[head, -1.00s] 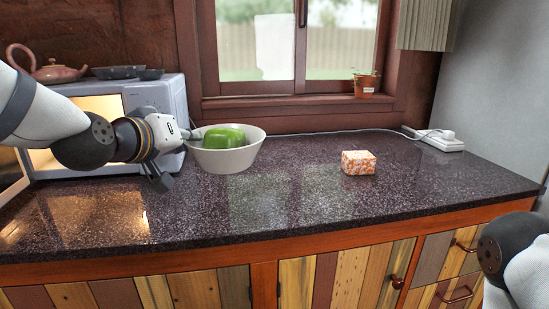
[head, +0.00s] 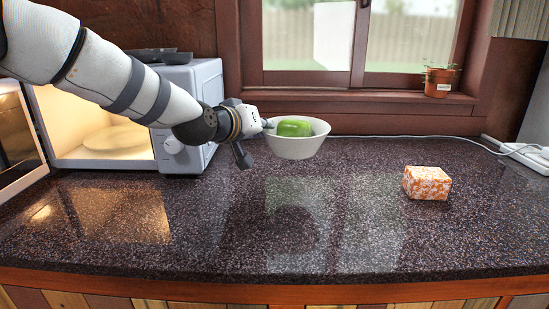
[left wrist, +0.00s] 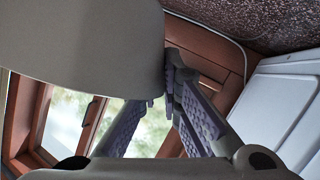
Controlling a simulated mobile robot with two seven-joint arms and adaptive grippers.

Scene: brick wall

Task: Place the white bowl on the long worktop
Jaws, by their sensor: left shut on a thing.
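The white bowl (head: 298,146) hangs in the air over the back middle of the long worktop (head: 225,245), roughly upright, with a green thing (head: 293,128) inside. My left gripper (head: 268,125) is shut on the bowl's left rim. In the left wrist view the bowl (left wrist: 80,45) fills the upper left as a plain pale surface, and the gripper's fingers (left wrist: 160,98) meet at its edge. The worktop (left wrist: 265,22) also shows there at the top right. My right gripper is not in view.
An open microwave (head: 190,110) with a plate inside stands at the left, dark dishes (head: 160,56) on top. An orange-white block (head: 427,183) lies on the worktop at the right. A white cable (head: 400,137) runs along the back. A potted plant (head: 438,84) stands on the windowsill. The front middle is clear.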

